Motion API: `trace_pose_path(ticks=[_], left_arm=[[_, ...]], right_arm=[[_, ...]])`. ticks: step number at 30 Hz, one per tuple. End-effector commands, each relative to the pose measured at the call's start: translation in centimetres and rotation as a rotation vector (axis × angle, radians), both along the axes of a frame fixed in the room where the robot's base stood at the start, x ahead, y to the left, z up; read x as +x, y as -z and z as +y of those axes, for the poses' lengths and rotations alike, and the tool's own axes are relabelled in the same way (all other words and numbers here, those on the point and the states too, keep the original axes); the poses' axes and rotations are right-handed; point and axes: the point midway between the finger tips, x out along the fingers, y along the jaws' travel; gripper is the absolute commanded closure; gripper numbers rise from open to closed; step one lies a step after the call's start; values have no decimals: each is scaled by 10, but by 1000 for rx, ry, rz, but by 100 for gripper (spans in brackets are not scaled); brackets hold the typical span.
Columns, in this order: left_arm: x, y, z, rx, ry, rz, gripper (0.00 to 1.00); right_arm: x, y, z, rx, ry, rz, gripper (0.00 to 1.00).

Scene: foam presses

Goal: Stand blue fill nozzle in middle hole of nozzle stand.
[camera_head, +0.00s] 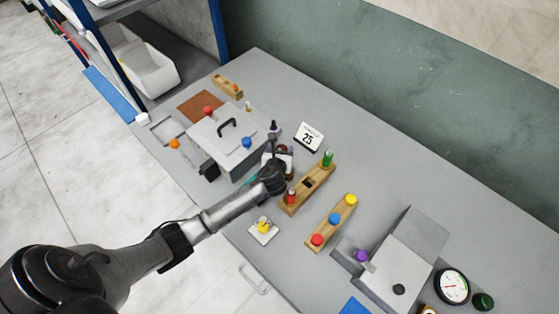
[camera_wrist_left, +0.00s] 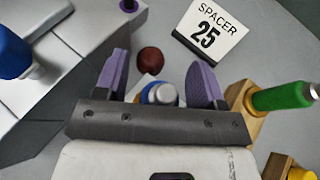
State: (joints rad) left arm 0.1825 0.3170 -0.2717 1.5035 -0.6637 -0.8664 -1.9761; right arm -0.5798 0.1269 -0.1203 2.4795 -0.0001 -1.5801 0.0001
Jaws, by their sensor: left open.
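The blue fill nozzle (camera_wrist_left: 159,94) seems to be the blue and grey piece between my left gripper's fingers in the left wrist view, partly hidden by the gripper body. My left gripper (camera_wrist_left: 160,80) is open, with purple pads either side of it; I cannot tell whether they touch it. In the head view the gripper (camera_head: 281,158) is between the grey-white press and the wooden nozzle stand (camera_head: 300,195). The stand holds a green nozzle (camera_head: 327,158) at its far end and a red one (camera_head: 291,195) at its near end. Its middle hole (camera_head: 308,183) looks empty.
A dark red ball (camera_wrist_left: 150,60) and a "SPACER 25" sign (camera_head: 309,138) are just beyond the gripper. The grey-white press (camera_head: 222,140) with a blue knob (camera_head: 247,143) stands left. A second wooden rack (camera_head: 325,228) with yellow, blue and red pieces is right of the stand.

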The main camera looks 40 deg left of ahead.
Motion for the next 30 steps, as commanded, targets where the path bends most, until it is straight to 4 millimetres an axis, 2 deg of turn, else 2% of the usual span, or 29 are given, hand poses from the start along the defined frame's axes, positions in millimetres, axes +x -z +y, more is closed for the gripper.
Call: trace_pose_path(ticks=[4, 24, 30], left_arm=[[0, 0, 0, 0, 0, 0, 37], [0, -1, 0, 0, 0, -1, 100], [0, -2, 0, 0, 0, -2, 100]], right_arm=[[0, 0, 0, 0, 0, 0, 57], [0, -1, 3, 11, 7, 0, 57], [0, -1, 3, 11, 7, 0, 57]])
